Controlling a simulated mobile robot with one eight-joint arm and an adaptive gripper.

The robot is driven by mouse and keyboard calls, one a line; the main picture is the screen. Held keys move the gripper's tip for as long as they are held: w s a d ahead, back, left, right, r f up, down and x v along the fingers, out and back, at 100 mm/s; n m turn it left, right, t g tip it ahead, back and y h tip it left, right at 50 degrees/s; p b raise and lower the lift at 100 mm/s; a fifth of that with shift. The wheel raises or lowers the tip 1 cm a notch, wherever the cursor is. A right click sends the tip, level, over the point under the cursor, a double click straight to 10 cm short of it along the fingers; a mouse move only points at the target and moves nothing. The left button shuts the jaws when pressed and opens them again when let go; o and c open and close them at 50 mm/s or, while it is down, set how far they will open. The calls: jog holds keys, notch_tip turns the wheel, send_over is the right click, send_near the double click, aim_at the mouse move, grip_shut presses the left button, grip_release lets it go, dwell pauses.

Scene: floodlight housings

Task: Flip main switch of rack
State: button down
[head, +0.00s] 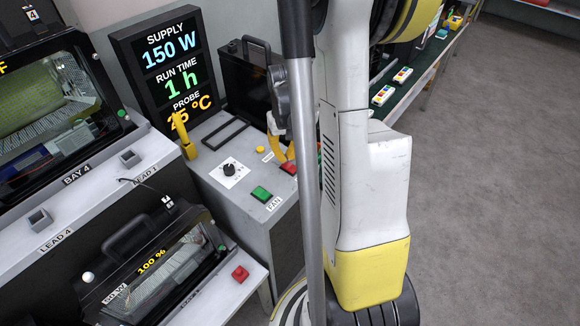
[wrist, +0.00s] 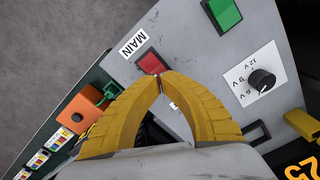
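The main switch is a red rocker (wrist: 150,62) beside a white MAIN label (wrist: 134,43) on the grey rack top (wrist: 190,50). In the head view the red switch (head: 288,168) is partly behind my gripper and arm. My gripper (wrist: 159,78) has two yellow curved fingers whose tips meet, with nothing seen between them. The tips lie at the near edge of the red switch in the wrist view; whether they touch it I cannot tell. In the head view a yellow finger of my gripper (head: 279,148) shows just behind the switch.
A green switch (head: 261,193) and a black knob (head: 229,169) share the rack top. A yellow upright part (head: 183,136) and a display (head: 168,70) stand behind. An orange box (wrist: 87,108) is left in the wrist view. Open floor (head: 490,180) lies at right.

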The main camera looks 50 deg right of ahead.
aim_at(286, 164)
jog(key=shift+f+b, duration=1.15)
jog(key=shift+f, duration=0.2)
dwell(0.4)
jog(key=shift+r+p, duration=2.65)
jog(key=shift+r, duration=0.95)
jog(key=s+a+r+n+t, duration=0.2)
jog(key=a+r, duration=0.5)
jog(key=a, duration=0.5)
jog(key=s+a+r+n+t, duration=0.3)
jog(key=a+r+t, duration=0.2)
jog(key=a, duration=0.8)
notch_tip(286, 164, up, 3)
jog(key=shift+s+a+f+b, duration=0.15)
jog(key=shift+s+a+b, duration=0.15)
jog(key=shift+b, duration=0.15)
